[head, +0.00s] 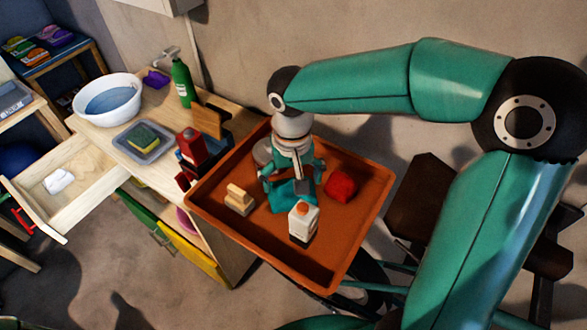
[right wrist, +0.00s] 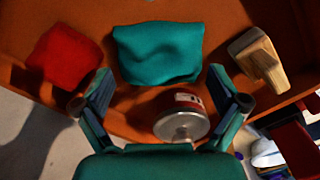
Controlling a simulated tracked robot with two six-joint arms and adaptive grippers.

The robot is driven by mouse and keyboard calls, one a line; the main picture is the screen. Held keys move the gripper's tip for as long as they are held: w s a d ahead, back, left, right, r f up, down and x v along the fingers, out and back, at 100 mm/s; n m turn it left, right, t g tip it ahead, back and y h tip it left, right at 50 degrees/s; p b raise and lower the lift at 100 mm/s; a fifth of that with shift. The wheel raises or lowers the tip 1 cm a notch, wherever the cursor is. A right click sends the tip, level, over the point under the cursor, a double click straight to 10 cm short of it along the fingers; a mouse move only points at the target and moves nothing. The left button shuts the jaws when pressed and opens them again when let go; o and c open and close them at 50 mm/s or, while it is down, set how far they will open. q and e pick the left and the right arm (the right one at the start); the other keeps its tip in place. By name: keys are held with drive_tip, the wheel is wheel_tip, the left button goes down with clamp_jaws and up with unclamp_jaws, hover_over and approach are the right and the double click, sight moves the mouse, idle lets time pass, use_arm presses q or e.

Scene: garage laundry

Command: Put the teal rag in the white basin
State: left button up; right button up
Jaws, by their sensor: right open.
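The teal rag (head: 288,197) lies crumpled in the orange tray, partly hidden by my right gripper in the head view. In the right wrist view the whole rag (right wrist: 160,52) shows beyond the fingertips. My right gripper (head: 291,181) is over the tray; in the right wrist view (right wrist: 160,104) its fingers are spread wide, with the rag apart from them. The white basin (head: 107,101) stands on the wooden worktop at the left, with a blue surface inside. My left gripper is not in view.
The orange tray (head: 225,227) also holds a red cloth (head: 341,184), a white bottle (head: 303,221), a wooden brush (head: 239,199) and a can (right wrist: 183,117). Between tray and basin stand a red container (head: 192,146), a green spray bottle (head: 183,82) and a sponge tray (head: 144,141). A drawer (head: 90,184) stands open.

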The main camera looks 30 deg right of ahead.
sight(290, 181)
wheel_tip(290, 181, up, 12)
drive_tip(key=shift+f, duration=0.15)
drive_tip(key=shift+c, duration=1.3)
drive_tip(key=s+d+r+n+t+y+b, duration=0.2)
drive_tip(key=d+n+y, duration=0.25)
drive_tip(key=n, duration=1.35)
drive_tip(key=x, duration=0.7)
drive_tip(key=d+x, duration=0.1)
drive_tip(key=x, duration=0.2)
drive_tip(key=shift+w+a+f, duration=0.1)
drive_tip(key=shift+f, duration=0.3)
drive_tip(key=shift+a+f+h+p, duration=0.15)
drive_tip(key=shift+f+h+p, duration=0.1)
drive_tip(key=shift+f+p, duration=0.25)
drive_tip(key=x, duration=0.4)
drive_tip(key=shift+f, duration=0.2)
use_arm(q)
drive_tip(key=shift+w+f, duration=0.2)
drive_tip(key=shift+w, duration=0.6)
